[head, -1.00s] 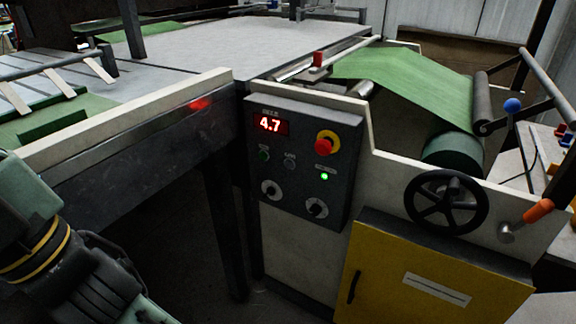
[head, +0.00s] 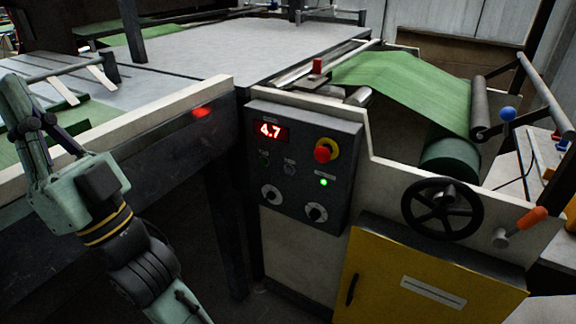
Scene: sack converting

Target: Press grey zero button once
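The dark control panel (head: 335,150) stands near the middle of the head view. Its red display (head: 270,131) reads 4.7. Below it are a small dark green button (head: 264,159) and a small grey button (head: 289,168), which appears to be the zero button; its label is too small to read. My gripper (head: 24,108) is at the far left, well apart from the panel and seen from the side. Whether its fingers are open or shut cannot be told. Nothing covers the buttons.
A red stop knob (head: 324,151) on a yellow ring, a lit green lamp (head: 324,182) and two rotary knobs (head: 271,195) share the panel. A cream rail (head: 130,118) lies between my gripper and the panel. A black handwheel (head: 442,209) and yellow cabinet (head: 430,270) are right.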

